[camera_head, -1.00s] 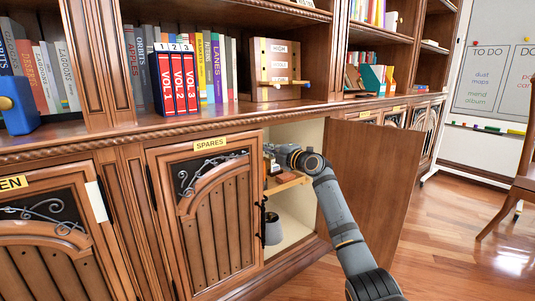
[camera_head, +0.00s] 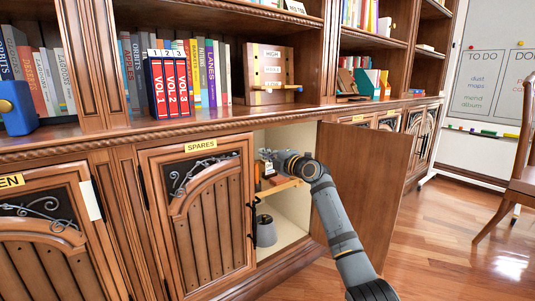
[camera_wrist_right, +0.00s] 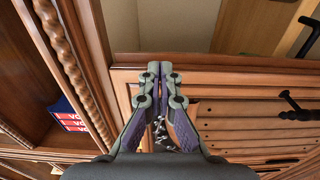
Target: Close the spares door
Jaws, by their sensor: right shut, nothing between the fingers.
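The door leaf labelled SPARES (camera_head: 210,220) has plank panels, iron scrollwork and a black handle at its right edge. I cannot tell if it is flush or slightly ajar. To its right the cabinet opening is exposed, and a plain brown door leaf (camera_head: 370,185) stands swung wide open. My right gripper (camera_head: 267,168) is at the upper part of the opening, beside the labelled leaf's right edge. In the right wrist view, its fingers (camera_wrist_right: 153,68) are together and empty, close to that leaf's edge; contact is unclear. My left gripper is out of view.
Inside the opening are a wooden shelf (camera_head: 280,187) and a grey pot (camera_head: 266,230). Books (camera_head: 170,85) and a wooden box (camera_head: 270,72) stand on the ledge above. A chair (camera_head: 520,185) is at the far right. The floor (camera_head: 450,245) right of the open leaf is clear.

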